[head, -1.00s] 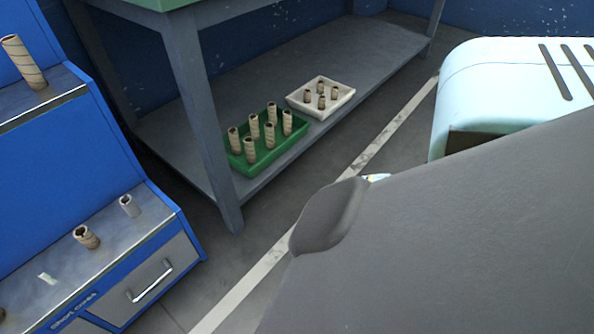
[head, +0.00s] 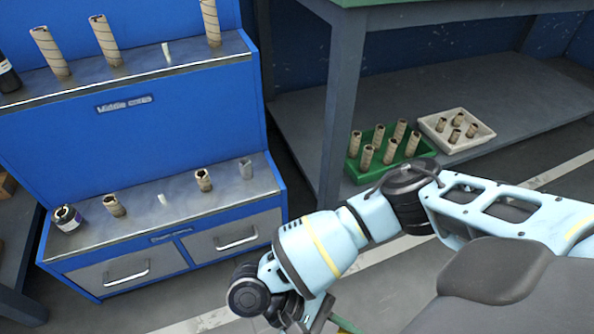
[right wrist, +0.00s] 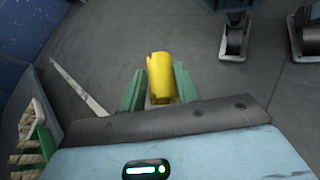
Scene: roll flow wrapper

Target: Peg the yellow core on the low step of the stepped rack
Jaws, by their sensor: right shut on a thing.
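The yellow core (right wrist: 161,66) shows in the right wrist view, between the two green fingers of my right gripper (right wrist: 159,80), which is shut on it. In the head view my right arm hangs in front of the rack and its gripper is mostly cut off by the bottom edge; the core is not seen there. The blue stepped rack (head: 150,135) stands at the left. My left gripper is not in view.
The upper step (head: 130,71) holds taller brown cores (head: 104,40) and a small white piece. A green tray (head: 360,171) and a white tray (head: 486,135) of cores sit on the grey bench's lower shelf (head: 385,95). Open floor lies before the rack.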

